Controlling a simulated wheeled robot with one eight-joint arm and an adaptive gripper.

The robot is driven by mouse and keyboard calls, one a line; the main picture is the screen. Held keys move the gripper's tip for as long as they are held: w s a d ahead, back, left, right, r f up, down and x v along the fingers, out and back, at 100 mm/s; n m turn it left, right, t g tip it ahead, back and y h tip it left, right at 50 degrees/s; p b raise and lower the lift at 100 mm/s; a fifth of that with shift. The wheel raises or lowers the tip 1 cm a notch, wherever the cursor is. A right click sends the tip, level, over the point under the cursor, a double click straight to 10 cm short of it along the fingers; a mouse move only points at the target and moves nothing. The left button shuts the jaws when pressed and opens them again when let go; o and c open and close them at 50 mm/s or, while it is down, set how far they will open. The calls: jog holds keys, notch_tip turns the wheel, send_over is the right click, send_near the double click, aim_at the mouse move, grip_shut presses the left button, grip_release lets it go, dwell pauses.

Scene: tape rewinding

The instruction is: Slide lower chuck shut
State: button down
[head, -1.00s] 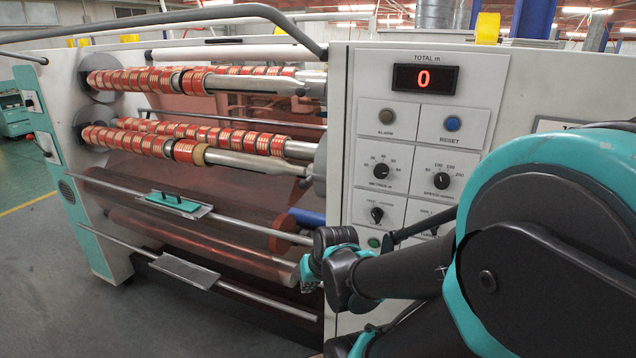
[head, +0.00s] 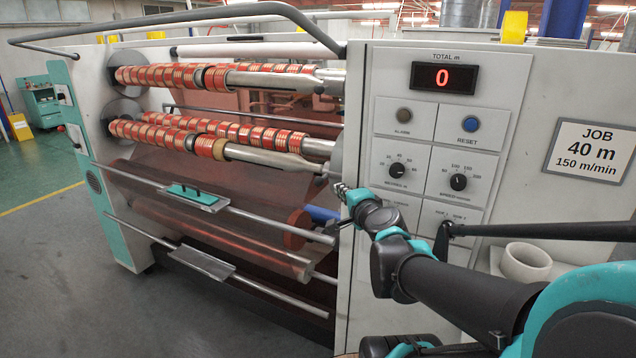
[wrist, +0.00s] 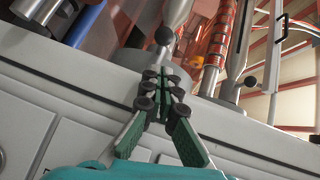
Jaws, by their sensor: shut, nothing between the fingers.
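The lower chuck (head: 325,168) is a grey metal piece at the right end of the lower shaft, against the machine's right housing. In the wrist view its dark round knob (wrist: 165,36) shows just beyond my fingertips. My gripper (head: 340,188) is at the housing's left edge, just below and right of the lower chuck. In the wrist view my gripper (wrist: 160,74) has its green-padded fingers together and empty. I cannot tell whether the fingertips touch the knob. The gripper partly hides the chuck's base.
The upper shaft (head: 265,78) carries red tape rolls above. A second dark knob (wrist: 250,82) sits to the right in the wrist view. The control panel (head: 440,150) is right of the gripper. A blue roller (head: 322,214) lies below. Open floor is at left.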

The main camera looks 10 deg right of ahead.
aim_at(326, 177)
jog(key=shift+w+a+f, duration=0.2)
jog(key=shift+w+a, duration=0.05)
jog(key=shift+w, duration=1.15)
jog(key=shift+w+a+f, duration=0.2)
jog(key=shift+w+f, duration=0.05)
jog(key=shift+w, duration=1.15)
jog(key=shift+w+a+f, duration=0.2)
jog(key=shift+w+a, duration=0.05)
jog(key=shift+w, duration=1.15)
